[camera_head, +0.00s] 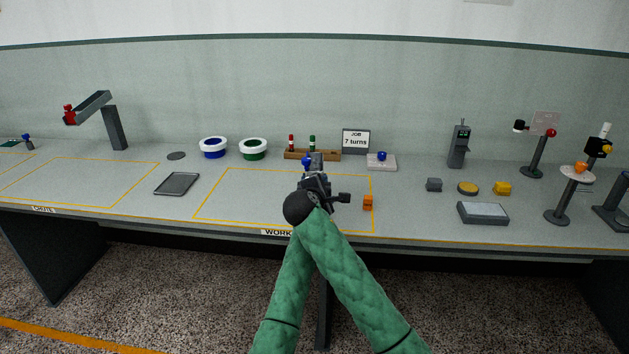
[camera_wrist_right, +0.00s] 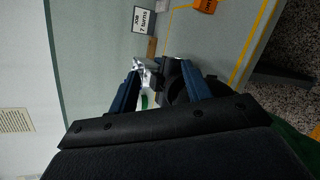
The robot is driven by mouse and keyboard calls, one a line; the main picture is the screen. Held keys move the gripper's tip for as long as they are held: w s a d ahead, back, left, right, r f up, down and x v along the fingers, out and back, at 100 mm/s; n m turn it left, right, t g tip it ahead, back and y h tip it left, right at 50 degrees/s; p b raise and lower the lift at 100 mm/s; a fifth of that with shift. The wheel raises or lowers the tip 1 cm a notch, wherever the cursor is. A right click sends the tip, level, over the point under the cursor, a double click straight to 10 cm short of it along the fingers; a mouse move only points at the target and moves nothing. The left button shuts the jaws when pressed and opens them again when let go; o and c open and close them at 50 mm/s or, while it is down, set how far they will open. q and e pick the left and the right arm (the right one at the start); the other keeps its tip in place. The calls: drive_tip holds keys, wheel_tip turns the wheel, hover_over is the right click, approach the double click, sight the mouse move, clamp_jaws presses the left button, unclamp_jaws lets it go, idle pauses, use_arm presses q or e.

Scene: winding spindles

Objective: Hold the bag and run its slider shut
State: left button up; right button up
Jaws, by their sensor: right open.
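I cannot make out a bag or its slider in either view. My right gripper (camera_head: 314,162) is over the middle of the bench, above the taped work area. In the right wrist view its two blue fingers (camera_wrist_right: 160,70) are apart. Something white and green shows between them, and I cannot tell what it is. My two green-sleeved arms meet in front of the bench, and dark wrist parts overlap there. My left gripper's fingers cannot be told apart from these parts.
An orange block (camera_head: 368,203) sits right of my grippers. A "7 turns" sign (camera_head: 355,141) and a wooden rack (camera_head: 297,155) stand behind. White-rimmed blue (camera_head: 213,147) and green (camera_head: 253,149) rounds and a dark tray (camera_head: 177,184) are left. A grey pad (camera_head: 483,213) is right.

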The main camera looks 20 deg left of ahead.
drive_tip(key=a+r+n+t, duration=0.1)
drive_tip(key=a+r+n, duration=0.1)
drive_tip(key=a+n, duration=0.35)
drive_tip(key=n+t+h, duration=0.2)
drive_tip(key=n+h, duration=0.1)
drive_tip(key=n, duration=0.2)
approach(304, 163)
drive_tip(key=x, duration=1.1)
drive_tip(key=shift+w, duration=0.25)
